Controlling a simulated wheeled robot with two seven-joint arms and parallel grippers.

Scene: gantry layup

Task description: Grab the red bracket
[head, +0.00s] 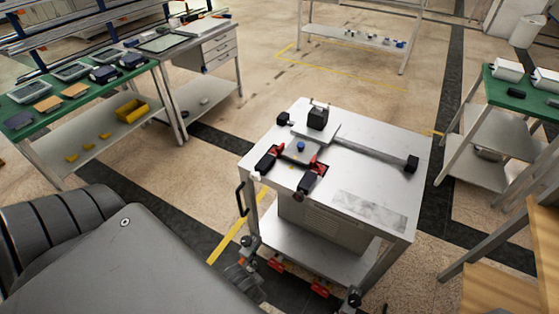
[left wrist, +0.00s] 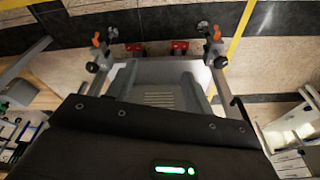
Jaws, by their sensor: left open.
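On the top of a white cart (head: 375,165) in the head view are two red-and-black fittings, a left one (head: 268,159) and a right one (head: 313,179). A dark bar (head: 290,160) runs between them. I cannot tell which red part is the bracket. Two more red pieces, a left one (head: 275,265) and a right one (head: 320,288), show low by the cart's feet; similar red pieces show in the left wrist view, one left (left wrist: 133,48) and one right (left wrist: 180,47). Neither of my grippers can be made out in these views.
The cart top also holds a black block (head: 317,118), a small blue part (head: 301,146) and a long grey bar (head: 370,153). Green-topped benches stand left (head: 85,92) and right (head: 500,95), and a shelf rack (head: 350,45) stands behind. Open floor lies between them.

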